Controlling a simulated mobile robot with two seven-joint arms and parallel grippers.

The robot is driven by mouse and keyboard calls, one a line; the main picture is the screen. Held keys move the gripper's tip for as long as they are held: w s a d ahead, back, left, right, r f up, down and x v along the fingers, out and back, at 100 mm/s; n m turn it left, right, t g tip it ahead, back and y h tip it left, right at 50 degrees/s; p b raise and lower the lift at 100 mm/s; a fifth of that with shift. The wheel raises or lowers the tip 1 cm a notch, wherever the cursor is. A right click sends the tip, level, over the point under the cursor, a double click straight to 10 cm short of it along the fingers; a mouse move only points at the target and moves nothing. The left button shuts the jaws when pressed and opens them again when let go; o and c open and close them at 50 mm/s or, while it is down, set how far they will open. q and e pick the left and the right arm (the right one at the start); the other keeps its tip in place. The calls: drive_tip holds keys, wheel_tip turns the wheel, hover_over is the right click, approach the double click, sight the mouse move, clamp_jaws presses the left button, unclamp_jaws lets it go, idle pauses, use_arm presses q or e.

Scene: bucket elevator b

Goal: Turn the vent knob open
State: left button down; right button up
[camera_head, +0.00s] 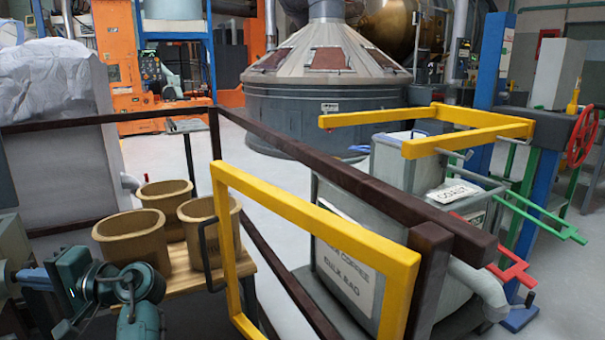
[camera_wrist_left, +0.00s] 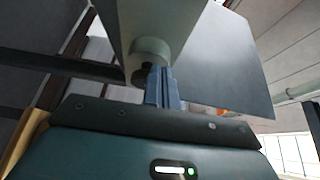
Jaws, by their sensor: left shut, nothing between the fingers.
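My left gripper (camera_head: 30,277) is at the lower left of the head view, its teal body pointing left toward grey-green machinery at the picture edge. In the left wrist view its narrow blue-grey fingers (camera_wrist_left: 160,84) are together with nothing between them. Just beyond the tips is a pale round fitting (camera_wrist_left: 151,52) with a dark end, under a grey-green block (camera_wrist_left: 160,18). It may be the vent knob; I cannot tell surely, nor whether the tips touch it. No clearly marked vent knob shows in the head view. My right gripper is not in view.
Several tan buckets (camera_head: 133,238) stand on a wooden platform right of my left gripper. A yellow gate (camera_head: 232,225) and dark rails (camera_head: 300,155) stand beyond. Grey bins (camera_head: 345,265), yellow forks (camera_head: 455,140) and a red handwheel (camera_head: 582,136) are at the right.

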sight(24, 290)
use_arm(q)
drive_tip(key=shift+w+a+f, duration=0.1)
drive_tip(key=shift+w, duration=0.1)
drive_tip(key=shift+f, duration=0.2)
idle(0.5)
drive_tip(key=shift+s+f, duration=0.1)
drive_tip(key=shift+f, duration=0.65)
drive_tip(key=shift+f, duration=0.35)
drive_tip(key=shift+f, duration=0.1)
drive_tip(key=shift+s+f, duration=0.1)
drive_tip(key=shift+d, duration=0.25)
